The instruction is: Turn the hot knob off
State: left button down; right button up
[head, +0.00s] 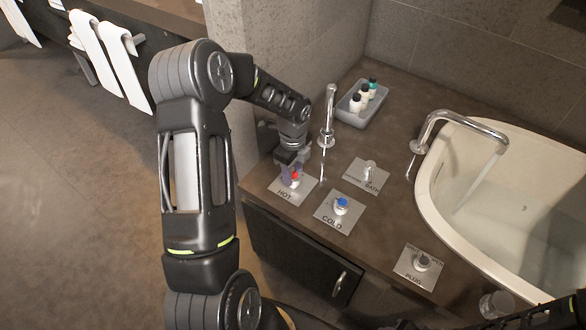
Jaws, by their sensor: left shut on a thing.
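The hot knob (295,176) has a red top and stands on a metal plate marked HOT (284,192) at the counter's left front corner. My left gripper (291,171) reaches down to it from behind and is shut on it; its fingers hide part of the knob. The cold knob (341,205), with a blue top, stands on its own plate (333,221) to the right. My right gripper does not show; only part of that arm is at the lower right edge.
A diverter knob (369,168), a plug knob (423,262) and a grey tray (349,114) with small bottles are on the counter.

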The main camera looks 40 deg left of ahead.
pick_arm(q)
jog(key=shift+m+p, duration=0.35)
jog(key=shift+m, duration=0.75)
jog(key=c, duration=0.9)
grip_release()
jog(key=shift+o, duration=0.2)
notch_tip(320, 180, up, 8)
jog(key=shift+f, duration=0.1)
